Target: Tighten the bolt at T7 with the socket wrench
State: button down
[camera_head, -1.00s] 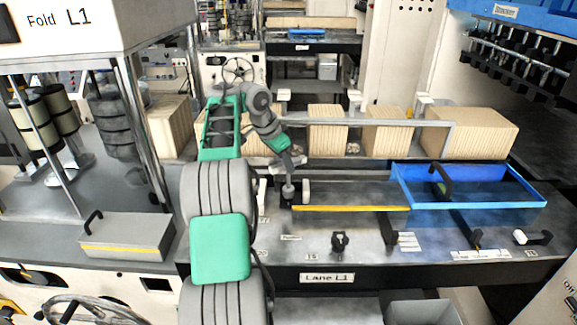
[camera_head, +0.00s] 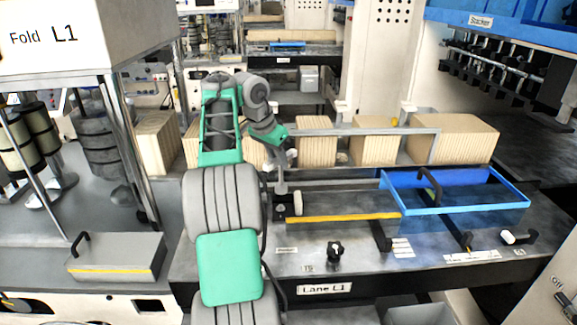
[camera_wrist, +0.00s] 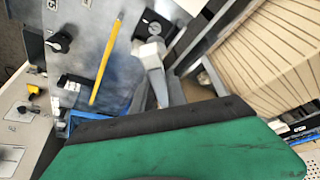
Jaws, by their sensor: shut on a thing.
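My gripper (camera_head: 280,160) is low over the back left of the Lane L1 bench and is closed on a grey tool, which I take to be the socket wrench (camera_head: 281,186). In the wrist view a pale-headed grey bar (camera_wrist: 150,55) reaches out past my green and black housing. The tool's lower end is close to a beige upright block (camera_head: 297,203); I cannot tell whether they touch. A small dark round fitting (camera_wrist: 155,24) lies just beyond the bar's head. I cannot read a T7 mark or tell whether this fitting is the bolt.
A blue-rimmed tray (camera_head: 455,208) stands at the right of the bench. A yellow strip (camera_head: 343,217), a black knob (camera_head: 335,252) and black handles (camera_head: 467,241) lie in front. Kraft stacks (camera_head: 376,140) and a metal rail (camera_head: 350,130) stand behind.

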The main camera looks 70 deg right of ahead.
aim_at(278, 185)
jog(key=shift+w+f, duration=0.3)
jog(key=shift+f, duration=0.1)
jog(key=shift+s+f, duration=0.1)
jog(key=shift+f, duration=0.5)
jog(key=shift+f+b, duration=1.65)
jog(key=shift+b, duration=0.2)
jog(key=shift+r, duration=0.15)
jog(key=shift+f, duration=0.85)
